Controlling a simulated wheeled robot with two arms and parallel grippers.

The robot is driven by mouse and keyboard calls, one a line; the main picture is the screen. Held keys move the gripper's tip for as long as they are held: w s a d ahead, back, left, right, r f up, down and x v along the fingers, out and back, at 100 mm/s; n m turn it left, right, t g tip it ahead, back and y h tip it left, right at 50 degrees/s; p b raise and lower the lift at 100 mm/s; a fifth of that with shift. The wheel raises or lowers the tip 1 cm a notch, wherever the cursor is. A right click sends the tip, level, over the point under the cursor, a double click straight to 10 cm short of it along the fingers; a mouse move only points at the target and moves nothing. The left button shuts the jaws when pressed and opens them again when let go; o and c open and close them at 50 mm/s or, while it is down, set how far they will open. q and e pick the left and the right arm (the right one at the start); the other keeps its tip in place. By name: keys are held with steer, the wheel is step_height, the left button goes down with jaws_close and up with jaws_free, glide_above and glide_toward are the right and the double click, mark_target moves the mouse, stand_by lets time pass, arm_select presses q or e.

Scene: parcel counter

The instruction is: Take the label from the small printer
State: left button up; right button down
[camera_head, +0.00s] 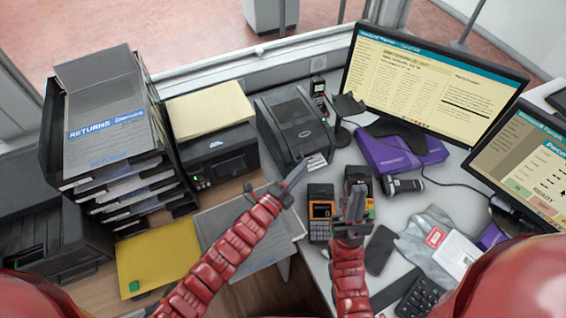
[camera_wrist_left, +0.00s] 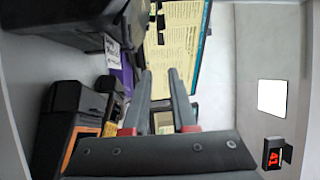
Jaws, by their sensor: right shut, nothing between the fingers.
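The small printer (camera_head: 297,125) is a dark grey box at the back middle of the counter. A white printed label (camera_head: 318,160) sticks out at its front edge. In the left wrist view the label (camera_wrist_left: 112,48) shows beside the dark printer body (camera_wrist_left: 60,14), left of the fingers and not between them. My left gripper (camera_head: 300,171) is just in front of the printer, close to the label in the head view. Its fingers (camera_wrist_left: 159,78) stand apart with nothing between them.
A card terminal (camera_head: 320,211) stands between my grippers. A larger black printer (camera_head: 220,160) and a stack of paper trays (camera_head: 110,120) are on the left. A purple box (camera_head: 390,152), a hand scanner (camera_head: 404,184) and a monitor (camera_head: 430,80) are on the right.

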arm_select(q)
steer(key=b, duration=0.3)
glide_toward(314, 166)
steer(key=shift+w+d+f+y, duration=0.1)
steer(key=shift+w+d+y, duration=0.05)
steer(key=shift+w+d, duration=0.45)
steer(key=shift+w+d+f+y, duration=0.15)
steer(key=shift+w+d, duration=0.4)
steer(key=shift+b+x, duration=0.95)
steer(key=shift+w+d+r+b, duration=0.15)
steer(key=shift+w+d+b, duration=0.3)
steer(key=shift+w+d+r, duration=0.1)
steer(key=shift+r, duration=0.05)
jaws_close()
